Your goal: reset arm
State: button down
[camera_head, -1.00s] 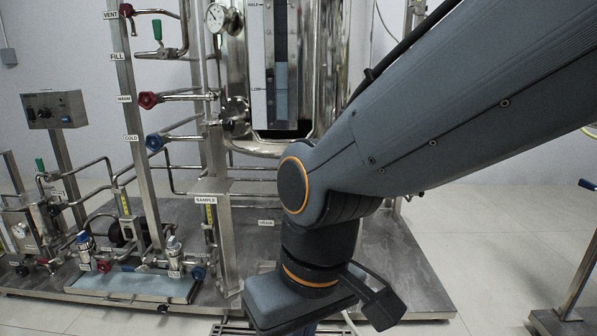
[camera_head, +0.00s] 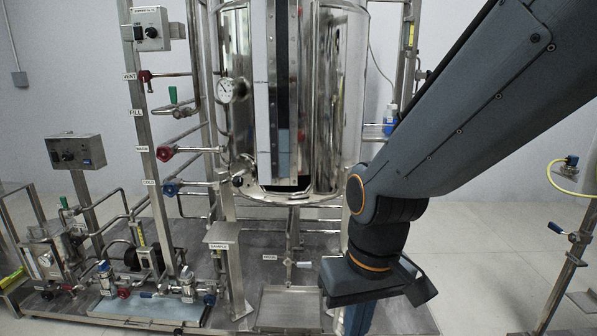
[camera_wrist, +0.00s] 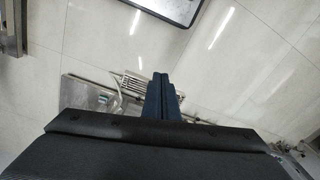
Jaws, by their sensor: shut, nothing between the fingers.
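My arm reaches in from the upper right of the head view and bends down at an orange-ringed joint. My gripper (camera_wrist: 161,92) shows in the wrist view as two dark blue fingers side by side, shut with nothing between them. In the head view only a bluish part of it shows below the wrist at the bottom edge, and its fingertips are out of frame. It hangs in front of the steel skid, to the right of a low tray (camera_head: 290,309), and holds nothing.
A steel tank (camera_head: 340,95) stands behind my arm. Left of it are a red valve handle (camera_head: 165,153), a blue valve handle (camera_head: 170,188) and a control box (camera_head: 77,152). A stand with a yellow hose (camera_head: 570,190) is at the right. Pale floor between is clear.

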jog(key=s+d+r+m+p, duration=0.2)
jog(key=d+r+p, duration=0.8)
jog(key=r+p, duration=0.3)
jog(key=p, duration=0.3)
jog(key=shift+s+d+m+h, duration=0.2)
jog(key=shift+m+h, duration=0.2)
